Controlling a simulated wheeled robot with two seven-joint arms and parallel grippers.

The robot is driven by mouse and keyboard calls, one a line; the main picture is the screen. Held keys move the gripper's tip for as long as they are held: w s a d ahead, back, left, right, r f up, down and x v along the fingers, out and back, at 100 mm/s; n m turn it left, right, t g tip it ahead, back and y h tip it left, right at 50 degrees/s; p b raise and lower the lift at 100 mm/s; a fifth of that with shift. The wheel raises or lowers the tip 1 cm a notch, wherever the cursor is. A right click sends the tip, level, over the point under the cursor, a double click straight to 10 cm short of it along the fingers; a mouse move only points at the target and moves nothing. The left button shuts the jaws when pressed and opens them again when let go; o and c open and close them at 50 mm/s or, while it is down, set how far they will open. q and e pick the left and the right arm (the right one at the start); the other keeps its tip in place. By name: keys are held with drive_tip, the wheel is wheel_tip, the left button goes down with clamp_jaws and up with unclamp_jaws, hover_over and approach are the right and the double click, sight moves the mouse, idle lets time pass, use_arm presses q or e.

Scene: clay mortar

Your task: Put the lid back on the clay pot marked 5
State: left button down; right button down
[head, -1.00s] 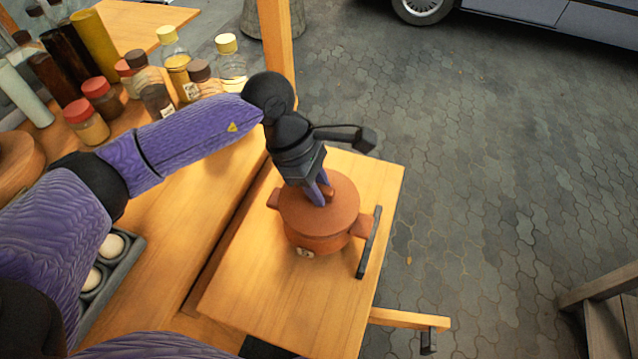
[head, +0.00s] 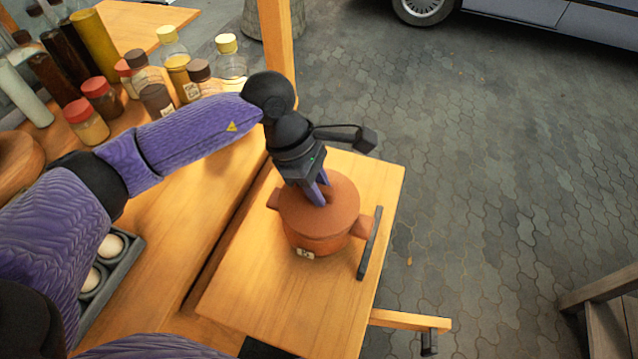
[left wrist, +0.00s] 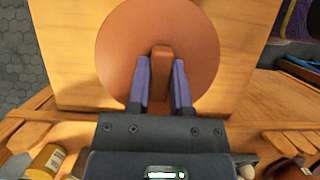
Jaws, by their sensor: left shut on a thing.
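The clay pot (head: 318,243) is reddish brown with two side handles and stands on the light wooden board at the table's end. A small white label is on its front; its mark is too small to read surely. The round clay lid (head: 300,212) lies over the pot's mouth; I cannot tell whether it is fully seated. My left gripper (head: 321,199) comes down from above, shut on the lid's knob. In the left wrist view the lid (left wrist: 125,50) shows its bar-like knob (left wrist: 160,70) between the purple fingers (left wrist: 160,85). My right gripper is out of view.
A dark bar handle (head: 370,243) stands at the board's right edge, close to the pot's right handle. Several jars and bottles (head: 100,97) crowd the back left. A grey tray (head: 118,273) with eggs lies left. The board's front is clear.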

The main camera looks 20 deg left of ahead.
use_arm(q)
drive_tip(key=shift+f, duration=0.15)
idle(0.6)
unclamp_jaws()
idle(0.6)
drive_tip(key=shift+r+p, duration=2.1)
drive_tip(key=shift+r, duration=1.5)
drive_tip(key=shift+f, duration=0.1)
clamp_jaws()
